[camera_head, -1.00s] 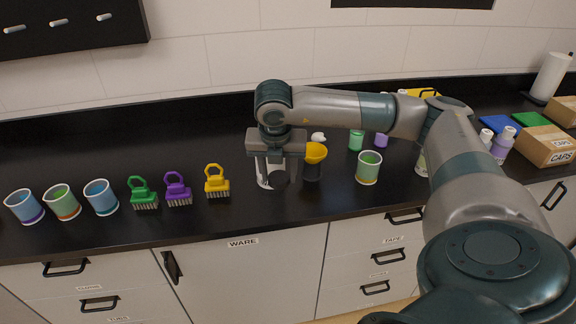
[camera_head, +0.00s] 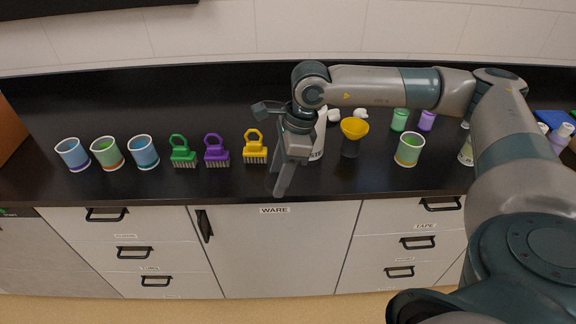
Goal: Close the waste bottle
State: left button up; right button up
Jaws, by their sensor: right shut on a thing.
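The white waste bottle (camera_head: 319,146) stands on the black counter, with the letters "STE" showing on its side. My right gripper (camera_head: 279,183) hangs just in front and left of it, turned edge-on to the camera and hiding part of the bottle and its mouth. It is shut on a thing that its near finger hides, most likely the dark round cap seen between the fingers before. I cannot tell whether the cap touches the bottle. My left gripper is not in view.
A yellow funnel (camera_head: 355,128) on a dark holder stands right of the bottle. A yellow brush (camera_head: 255,150) is close on the left, with purple (camera_head: 215,152) and green (camera_head: 182,153) brushes beyond. A green cup (camera_head: 408,150) stands farther right.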

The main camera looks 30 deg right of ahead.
aim_at(267, 189)
jog(key=a+n, duration=0.1)
jog(key=n, duration=0.2)
jog(key=s+a+n+g, duration=0.1)
jog(key=a+n, duration=0.1)
jog(key=n, duration=0.1)
jog(key=s+a+n+g, duration=0.1)
jog(key=n, duration=0.2)
jog(key=shift+a, duration=0.15)
jog(key=s+a+n+g+h, duration=0.1)
jog(key=n, duration=0.3)
jog(key=s+a+n, duration=0.1)
jog(key=n, duration=0.4)
jog(key=s+a+n+g+h, duration=0.1)
jog(key=a+n, duration=0.1)
jog(key=n, duration=0.3)
jog(key=shift+s+g+h, duration=0.3)
jog(key=shift+s, duration=0.1)
